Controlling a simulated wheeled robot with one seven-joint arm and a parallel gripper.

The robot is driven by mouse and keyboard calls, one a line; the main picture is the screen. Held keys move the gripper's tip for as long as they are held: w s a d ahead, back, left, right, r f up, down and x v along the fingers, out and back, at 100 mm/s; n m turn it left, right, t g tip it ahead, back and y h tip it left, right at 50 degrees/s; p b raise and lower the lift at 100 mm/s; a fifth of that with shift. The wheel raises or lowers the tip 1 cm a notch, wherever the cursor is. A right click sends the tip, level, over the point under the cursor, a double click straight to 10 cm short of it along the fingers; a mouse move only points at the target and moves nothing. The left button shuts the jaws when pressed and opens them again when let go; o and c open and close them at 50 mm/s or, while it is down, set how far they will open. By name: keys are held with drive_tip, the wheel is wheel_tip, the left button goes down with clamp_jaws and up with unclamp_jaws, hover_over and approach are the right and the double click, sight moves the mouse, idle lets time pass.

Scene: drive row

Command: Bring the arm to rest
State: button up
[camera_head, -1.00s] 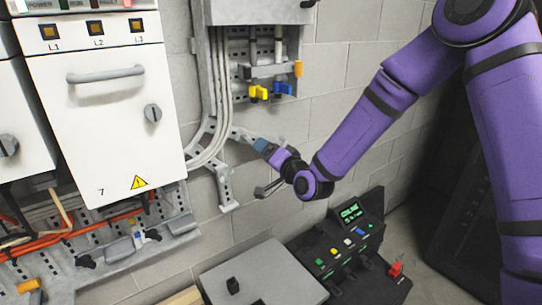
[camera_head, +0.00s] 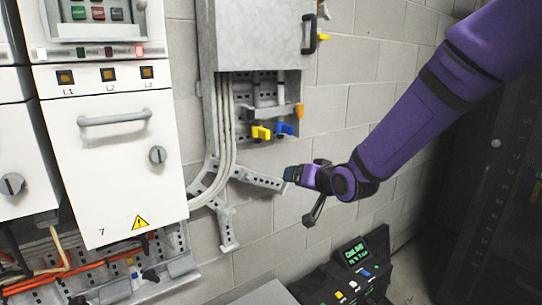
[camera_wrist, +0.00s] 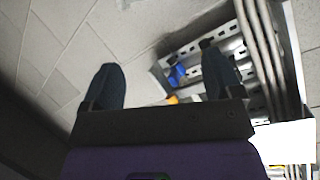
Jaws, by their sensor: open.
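My purple arm reaches in from the upper right in the head view. My gripper (camera_head: 288,173) is at its end, in front of the block wall, below and right of the grey wall box with the yellow and blue levers.
A yellow lever (camera_head: 261,132) and a blue lever (camera_head: 284,129) hang below the grey box (camera_head: 258,38). A slotted bracket (camera_head: 258,179) and grey pipes lie left of the gripper. A white cabinet (camera_head: 118,180) stands left. A black console (camera_head: 352,274) sits below.

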drive_tip(key=s+d+r+g+h, duration=0.1)
drive_tip(key=s+d+r+h, duration=0.2)
drive_tip(key=s+d+r, duration=0.4)
drive_tip(key=s+d+r+g+h, duration=0.1)
drive_tip(key=s+d+g, duration=0.1)
drive_tip(key=s+d, duration=0.3)
drive_tip(key=s+d+r+g+h, duration=0.1)
drive_tip(key=s+d, duration=0.4)
drive_tip(key=s, duration=0.8)
drive_tip(key=s+d+r+g+h, duration=0.1)
drive_tip(key=s+d+r+g, duration=0.1)
drive_tip(key=s+d, duration=0.3)
drive_tip(key=s, duration=0.4)
drive_tip(key=shift+g, duration=0.4)
